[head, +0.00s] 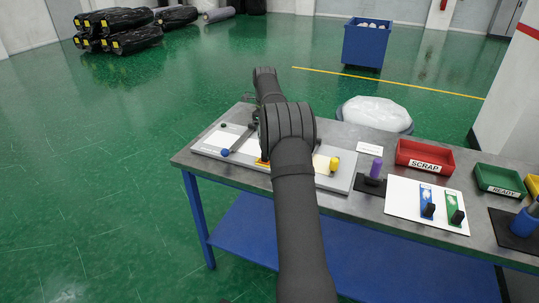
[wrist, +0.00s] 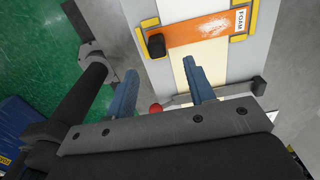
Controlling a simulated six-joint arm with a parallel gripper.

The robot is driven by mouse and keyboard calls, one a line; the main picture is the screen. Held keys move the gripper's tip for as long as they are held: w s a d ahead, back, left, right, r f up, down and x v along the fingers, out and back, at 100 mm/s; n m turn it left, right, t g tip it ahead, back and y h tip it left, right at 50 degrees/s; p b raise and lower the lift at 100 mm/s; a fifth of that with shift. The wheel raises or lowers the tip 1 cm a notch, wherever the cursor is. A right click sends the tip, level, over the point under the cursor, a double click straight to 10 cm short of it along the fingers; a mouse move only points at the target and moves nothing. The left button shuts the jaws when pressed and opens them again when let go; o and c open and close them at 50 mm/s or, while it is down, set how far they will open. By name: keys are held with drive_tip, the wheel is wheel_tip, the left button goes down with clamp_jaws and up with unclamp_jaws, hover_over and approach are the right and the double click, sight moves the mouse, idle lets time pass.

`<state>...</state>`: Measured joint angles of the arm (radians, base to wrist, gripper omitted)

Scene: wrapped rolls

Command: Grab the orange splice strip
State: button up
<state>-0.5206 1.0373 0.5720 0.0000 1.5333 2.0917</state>
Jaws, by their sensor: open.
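The orange splice strip (wrist: 187,40) lies across the board ahead of my fingertips in the wrist view. It has a black block (wrist: 155,45) at its left end, a worn pale patch and a white FOAM label (wrist: 240,20) at its right. Yellow corner pieces (wrist: 237,38) frame it. My gripper (wrist: 158,75) is open and empty, its two blue fingers spread apart short of the strip. In the head view my arm hides the gripper and most of the strip; only a bit of yellow-orange shows beside the arm.
A red knob (wrist: 156,108) shows between my fingers. On the table (head: 345,200) to the right stand a purple-handled item (head: 376,168), a white board (head: 400,212) with blue and green strips, a red SCRAP bin (head: 425,150) and a green READY bin (head: 497,177).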

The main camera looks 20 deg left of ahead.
wheel_tip(320, 180, down, 4)
drive_tip(key=shift+r, duration=0.15)
drive_tip(key=shift+s+f, duration=0.15)
drive_tip(key=shift+f, duration=1.2)
drive_tip(key=shift+s+f, duration=0.1)
drive_tip(key=shift+f, duration=1.25)
drive_tip(key=shift+c, duration=0.2)
clamp_jaws()
